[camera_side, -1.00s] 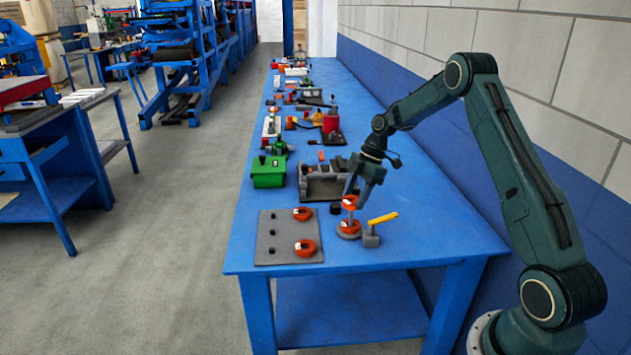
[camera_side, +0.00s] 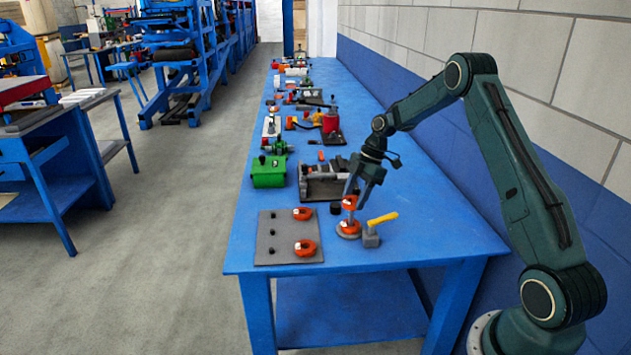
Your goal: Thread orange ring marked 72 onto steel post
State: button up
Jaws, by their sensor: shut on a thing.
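My gripper (camera_side: 352,195) is shut on an orange ring (camera_side: 349,202). It holds this ring at the upper part of the steel post (camera_side: 349,215), which shows below it. The ring looks in line with the post, but I cannot tell whether it is around the tip or just above it. Another orange ring (camera_side: 348,229) lies low around the post's base. Two more orange rings lie on a grey panel (camera_side: 272,227): one at its far right corner (camera_side: 303,214) and one at its near right (camera_side: 305,248). The number markings are too small to read.
A grey block with a yellow handle (camera_side: 377,228) stands just right of the post. A small black cylinder (camera_side: 335,208) is behind it on the left. A grey vise (camera_side: 325,182) and a green box (camera_side: 269,172) stand farther back. The blue tabletop (camera_side: 440,225) is clear at right.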

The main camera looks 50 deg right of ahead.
jog(key=shift+f, duration=2.9)
dwell(2.0)
jog(key=o, duration=1)
jog(key=shift+o, duration=0.7)
jog(key=shift+o, duration=1.2)
jog(key=shift+r, duration=0.15)
notch_tip(320, 180, up, 10)
